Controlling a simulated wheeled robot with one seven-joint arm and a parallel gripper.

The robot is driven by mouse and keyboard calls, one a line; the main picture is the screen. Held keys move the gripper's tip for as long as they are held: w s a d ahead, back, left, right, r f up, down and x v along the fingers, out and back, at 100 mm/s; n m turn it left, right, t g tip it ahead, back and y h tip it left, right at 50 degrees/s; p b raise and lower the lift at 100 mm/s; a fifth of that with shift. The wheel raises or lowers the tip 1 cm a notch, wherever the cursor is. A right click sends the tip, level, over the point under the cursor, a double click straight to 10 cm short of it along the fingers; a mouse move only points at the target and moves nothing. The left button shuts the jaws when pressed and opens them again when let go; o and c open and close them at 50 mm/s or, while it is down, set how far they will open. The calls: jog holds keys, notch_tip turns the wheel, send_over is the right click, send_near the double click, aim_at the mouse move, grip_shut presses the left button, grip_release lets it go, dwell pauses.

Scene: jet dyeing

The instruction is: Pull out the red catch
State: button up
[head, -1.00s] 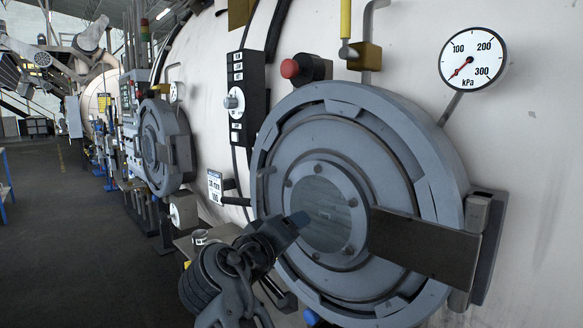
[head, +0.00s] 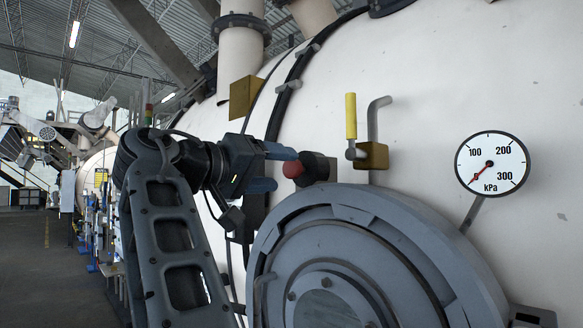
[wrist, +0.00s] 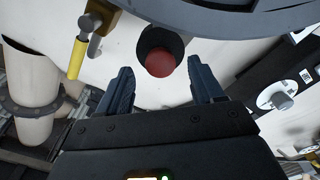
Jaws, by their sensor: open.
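The red catch (head: 293,169) is a round red knob on a dark cylindrical mount, fixed to the white vessel above the round grey door (head: 345,235). In the wrist view the red catch (wrist: 160,62) sits just beyond and between the two fingertips. My gripper (head: 275,169) is open, with its blue-grey fingers pointing right toward the knob. In the wrist view my gripper (wrist: 161,82) shows its fingers spread to either side of the knob, with nothing held. Whether a finger touches the knob cannot be told.
A yellow-handled valve (head: 351,117) with a brass block stands to the right of the catch. A pressure gauge (head: 492,163) is farther right, its needle near the low end. A black control panel (wrist: 280,95) lies beside the catch in the wrist view.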

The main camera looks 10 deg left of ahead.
aim_at(288, 170)
jog(key=shift+p+x, duration=0.45)
jog(key=shift+x, duration=1.8)
